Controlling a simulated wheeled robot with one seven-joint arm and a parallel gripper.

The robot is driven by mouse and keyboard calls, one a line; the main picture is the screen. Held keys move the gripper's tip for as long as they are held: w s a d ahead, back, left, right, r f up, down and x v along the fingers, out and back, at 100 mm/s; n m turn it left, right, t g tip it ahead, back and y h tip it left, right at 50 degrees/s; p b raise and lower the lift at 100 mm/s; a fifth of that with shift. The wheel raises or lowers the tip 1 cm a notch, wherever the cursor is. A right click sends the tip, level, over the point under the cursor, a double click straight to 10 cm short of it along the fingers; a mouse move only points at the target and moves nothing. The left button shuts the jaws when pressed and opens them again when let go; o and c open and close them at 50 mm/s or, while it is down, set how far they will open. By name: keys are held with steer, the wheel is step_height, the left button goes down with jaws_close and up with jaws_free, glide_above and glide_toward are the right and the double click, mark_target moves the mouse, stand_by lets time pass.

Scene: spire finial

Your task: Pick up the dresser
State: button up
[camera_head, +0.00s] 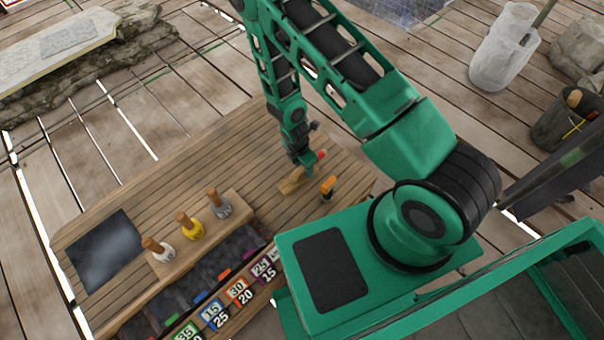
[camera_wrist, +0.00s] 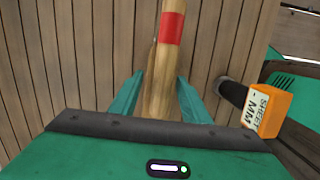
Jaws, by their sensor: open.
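The dresser, which I take to be the pale wooden tool with a red band, lies on the plank bench in the head view (camera_head: 292,182). In the wrist view the dresser (camera_wrist: 158,85) runs up the middle of the picture, with its red band near the top. My gripper (camera_head: 309,168) is low over the bench at the tool. In the wrist view my gripper (camera_wrist: 158,98) is open, with one green finger on each side of the wood. I cannot tell whether the fingers touch it. The tool's near end is hidden behind my gripper body.
An orange-headed tool with a dark handle (camera_head: 328,186) is close on the right; it also shows in the wrist view (camera_wrist: 268,110). Three wooden-handled pieces, white (camera_head: 162,252), yellow (camera_head: 191,229) and grey (camera_head: 221,207), stand at the bench's left. A dark sheet (camera_head: 105,250) lies beyond them.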

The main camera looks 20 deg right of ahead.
jaws_close()
steer(key=shift+r, duration=0.15)
